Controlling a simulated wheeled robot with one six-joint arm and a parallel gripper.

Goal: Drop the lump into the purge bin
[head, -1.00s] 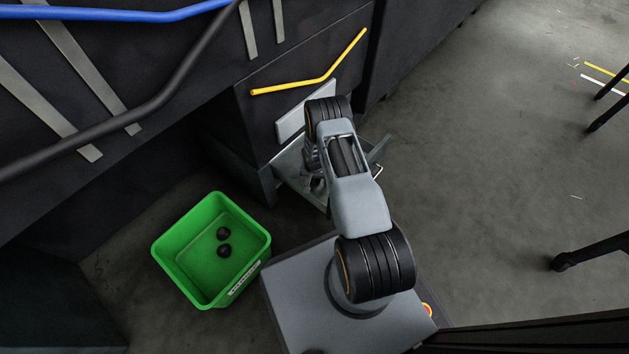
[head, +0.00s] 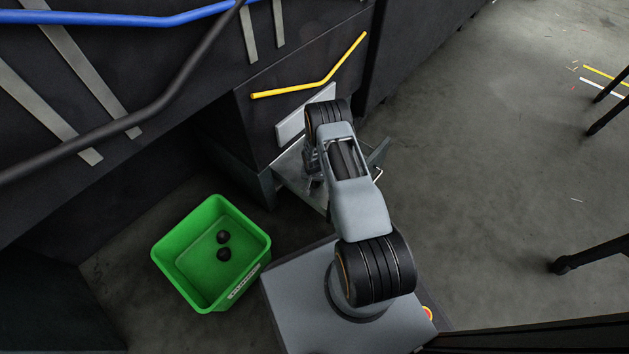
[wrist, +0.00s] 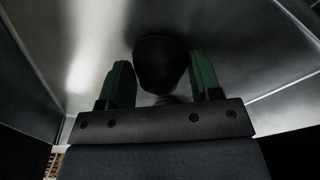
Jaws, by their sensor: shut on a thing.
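The dark, rounded lump (wrist: 160,62) sits between the green fingers of my gripper (wrist: 161,80) in the wrist view, and the gripper is shut on it. Shiny metal tray walls surround them in that view. In the head view my arm hides the lump and most of the gripper, over the metal tray (head: 287,165) under the machine. The green purge bin (head: 184,283) stands on the floor to the left of my arm, open at the top. Two dark lumps (head: 223,246) lie inside it.
The dark machine body (head: 285,125) with a yellow bar (head: 310,84) rises behind the tray. A black pipe (head: 150,107) and a blue pipe (head: 110,16) cross the upper left. Open floor (head: 470,200) lies to the right, with dark legs at its edge.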

